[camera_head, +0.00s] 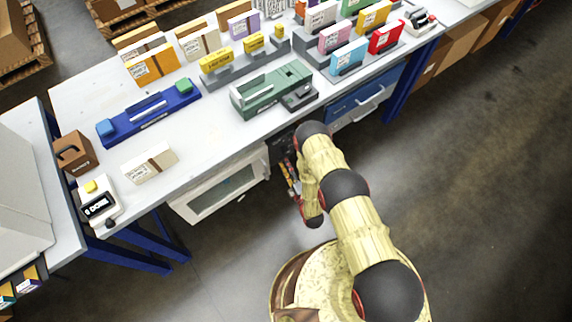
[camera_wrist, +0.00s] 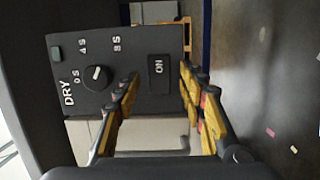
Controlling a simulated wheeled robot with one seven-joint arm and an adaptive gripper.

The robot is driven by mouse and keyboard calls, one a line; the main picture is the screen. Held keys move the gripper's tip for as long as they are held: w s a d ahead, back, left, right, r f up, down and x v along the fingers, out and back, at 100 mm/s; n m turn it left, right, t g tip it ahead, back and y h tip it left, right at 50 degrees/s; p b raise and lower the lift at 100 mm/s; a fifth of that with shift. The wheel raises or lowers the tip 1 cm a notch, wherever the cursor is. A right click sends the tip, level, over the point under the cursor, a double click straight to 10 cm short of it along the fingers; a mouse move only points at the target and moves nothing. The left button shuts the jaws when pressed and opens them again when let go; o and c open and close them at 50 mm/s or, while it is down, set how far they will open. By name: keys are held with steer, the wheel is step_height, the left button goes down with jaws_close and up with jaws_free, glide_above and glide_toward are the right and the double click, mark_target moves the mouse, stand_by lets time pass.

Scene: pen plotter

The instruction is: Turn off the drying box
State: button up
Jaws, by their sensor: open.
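The drying box (camera_head: 222,188) is a white cabinet with a windowed front, under the bench. Its dark control panel (camera_head: 282,150) is at its right end, partly hidden by my arm. In the wrist view the panel (camera_wrist: 120,52) carries "DRY", a round knob (camera_wrist: 96,78) with a white pointer line, marks such as "0 S", "4 S" and "8 S", a dull green lamp (camera_wrist: 57,54) and a black switch (camera_wrist: 159,74) reading "ON". My gripper (camera_wrist: 158,88) is open and empty, its yellow fingers either side of the switch in the picture. Contact with the panel cannot be told.
The bench top (camera_head: 215,130) above holds a green device (camera_head: 272,90), a blue device (camera_head: 150,112) and several small cartons. A blue drawer (camera_head: 362,100) with a handle is right of the panel.

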steer(key=shift+c, duration=0.4)
jaws_close()
steer(key=shift+d, duration=0.1)
steer(key=shift+w+d+n+g+y, duration=0.2)
steer(key=shift+n+g+y, duration=0.55)
steer(key=shift+y, duration=0.3)
steer(key=shift+w+d+n+g+y, duration=0.2)
steer(key=shift+n+g+y, duration=0.4)
steer(key=shift+n+y, duration=0.35)
steer(key=shift+w+d+n+g+y, duration=0.1)
steer(key=shift+d+n+g+y, duration=0.1)
steer(key=shift+n+g+y, duration=0.7)
steer(key=shift+y, duration=0.3)
